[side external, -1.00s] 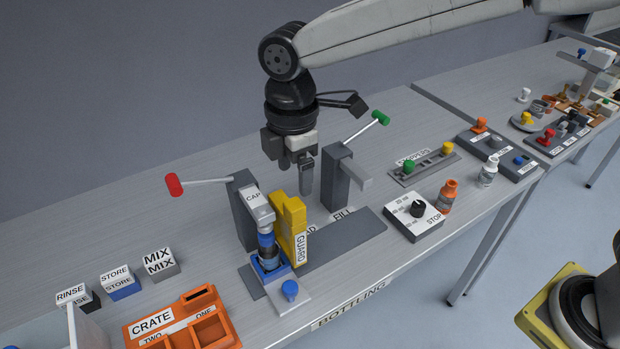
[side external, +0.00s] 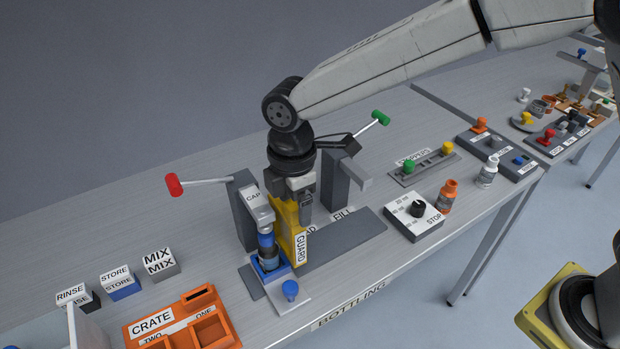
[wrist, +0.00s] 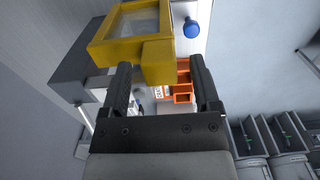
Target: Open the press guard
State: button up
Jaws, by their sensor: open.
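The yellow press guard (side external: 285,232), labelled GUARD, stands upright beside the CAP press (side external: 246,210). A blue bottle (side external: 267,250) stands in the blue holder under the press, on the left of the guard. My gripper (side external: 292,208) is open at the upper part of the guard and hides some of it. In the wrist view the guard (wrist: 158,58) is a yellow frame with a pale panel, and its near corner reaches between the fingers of my gripper (wrist: 163,88). I cannot tell whether a finger touches it.
The FILL post (side external: 336,180) with a green-tipped lever stands close right of my gripper. A red-tipped lever (side external: 175,184) sticks out left of the press. An orange crate (side external: 185,322) lies front left. A blue knob (side external: 290,289) is in front. The dial box (side external: 413,216) is right.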

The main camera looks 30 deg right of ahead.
jog(key=shift+f, duration=0.45)
grip_shut()
jog(key=shift+r, duration=0.1)
dwell(1.1)
